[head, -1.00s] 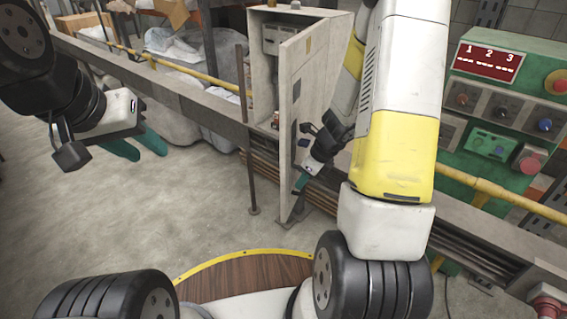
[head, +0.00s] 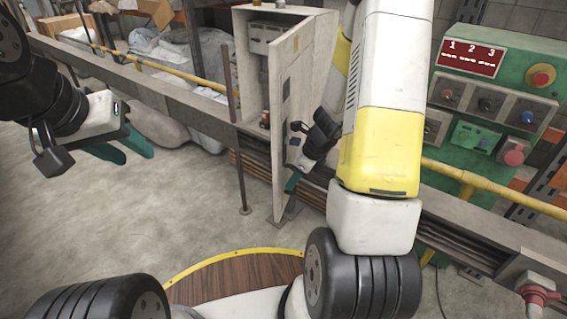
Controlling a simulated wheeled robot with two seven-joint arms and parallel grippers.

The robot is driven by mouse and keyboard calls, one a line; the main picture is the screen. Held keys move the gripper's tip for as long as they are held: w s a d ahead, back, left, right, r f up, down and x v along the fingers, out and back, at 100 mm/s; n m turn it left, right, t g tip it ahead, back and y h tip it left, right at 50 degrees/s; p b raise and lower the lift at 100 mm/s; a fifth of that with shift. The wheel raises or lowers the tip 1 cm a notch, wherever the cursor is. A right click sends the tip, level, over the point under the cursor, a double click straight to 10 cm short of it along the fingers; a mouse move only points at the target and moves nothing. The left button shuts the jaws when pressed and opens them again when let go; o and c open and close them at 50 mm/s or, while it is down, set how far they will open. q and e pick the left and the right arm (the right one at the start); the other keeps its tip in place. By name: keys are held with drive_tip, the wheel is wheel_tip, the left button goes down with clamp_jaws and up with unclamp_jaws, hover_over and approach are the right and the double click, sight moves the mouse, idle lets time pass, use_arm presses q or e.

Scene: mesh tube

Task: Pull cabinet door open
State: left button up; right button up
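The grey cabinet (head: 252,62) stands behind the rail at the upper middle. Its tall door (head: 279,130) is swung partly open toward me, and fittings show inside. My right gripper (head: 292,181) is at the right face of the door, low down, with one teal fingertip showing close to it. My own arm and wrist hide much of this gripper, so I cannot tell whether it touches the door or is open. My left gripper (head: 122,152) is open and empty, with two teal fingers apart, over the floor at the left.
A long grey rail (head: 160,96) runs across in front of the cabinet. A green control panel (head: 492,90) with buttons and a yellow pipe (head: 490,185) is at the right. A thin post (head: 240,170) stands left of the door. The floor (head: 130,220) at the left is clear.

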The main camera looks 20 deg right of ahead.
drive_tip(key=v, duration=0.7)
drive_tip(key=shift+r, duration=0.4)
drive_tip(key=shift+s+d, duration=0.1)
drive_tip(key=shift+s, duration=0.05)
